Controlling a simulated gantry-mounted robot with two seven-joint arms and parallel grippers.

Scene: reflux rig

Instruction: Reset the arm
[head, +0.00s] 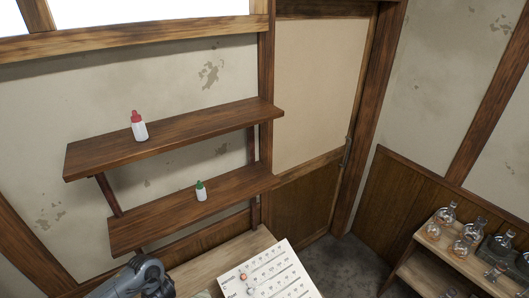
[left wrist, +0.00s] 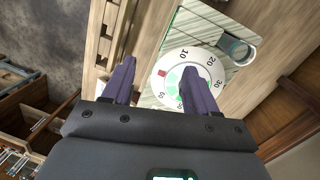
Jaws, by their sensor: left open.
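My left gripper (left wrist: 160,82) is open in the left wrist view, with its two dark purple fingers spread apart. Nothing is held between them. A white round dial (left wrist: 184,60) with numbers, a red mark and green parts lies beyond the fingers, partly hidden by the right-hand finger. I cannot tell how far the fingertips are from it. In the head view a grey part of my arm (head: 143,277) shows at the bottom edge, with no fingers visible there. My right gripper is in neither view.
Two wall shelves hold a red-capped bottle (head: 139,126) and a green-capped bottle (head: 201,191). A white panel (head: 270,278) lies on the bench. Glass flasks stand on a rack (head: 463,262) at right.

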